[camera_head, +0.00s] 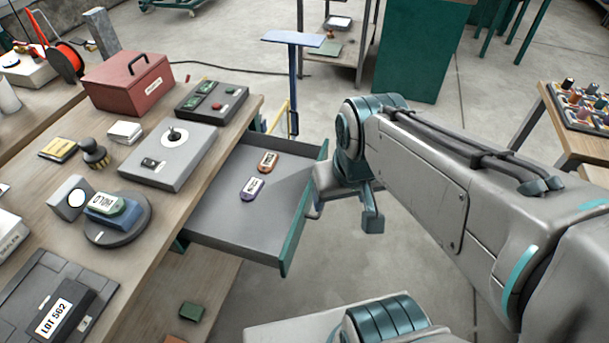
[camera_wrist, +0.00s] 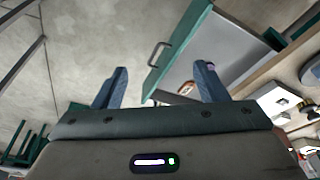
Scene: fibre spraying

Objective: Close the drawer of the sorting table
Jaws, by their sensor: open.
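The drawer (camera_head: 240,227) of the sorting table (camera_head: 166,212) is pulled out to the right, with a grey tray and a green front panel (camera_head: 297,238). Two small labelled items, one orange (camera_head: 268,161) and one purple (camera_head: 253,188), lie in it. My gripper (camera_head: 345,207) is open and empty just outside the drawer's front. In the wrist view, the fingers of my gripper (camera_wrist: 162,72) stand apart, with the green front and its handle (camera_wrist: 157,54) showing between and beyond them. I cannot tell whether a finger touches the front.
The tabletop carries a red box (camera_head: 128,82), a grey scale-like plate (camera_head: 170,153) and a round stand (camera_head: 118,222). A blue T-shaped stand (camera_head: 294,75) rises behind the drawer. Another table with a tray of coloured items (camera_head: 585,103) is at the right.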

